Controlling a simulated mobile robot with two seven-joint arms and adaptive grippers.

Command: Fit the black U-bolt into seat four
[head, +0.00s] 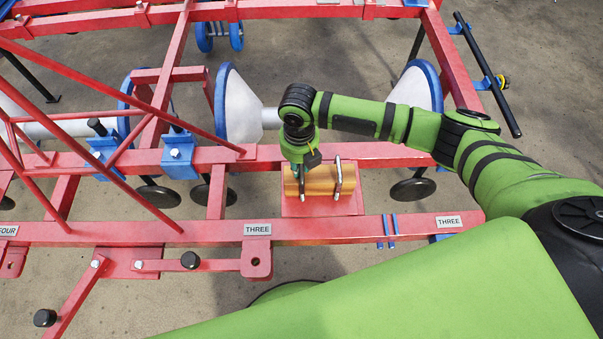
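I cannot make out a black U-bolt for certain. A grey U-bolt (348,178) stands over the right end of a tan wooden block (318,182) on a red plate. My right gripper (301,178) points down at the block's left end. A thin grey upright shows under its fingers, and I cannot tell whether it is a finger or part of a bolt. Whether the fingers are shut is too small to see. A label reading FOUR (7,230) is cut by the left edge; the seat there is not clearly in view. My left gripper is out of view.
Red frame beams (180,235) cross the view, with slanting red bars at left. THREE labels (257,229) mark the front beam. White cones with blue rims (237,105) and black wheels (412,190) sit around it. Two blue strips (387,231) lie on the beam.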

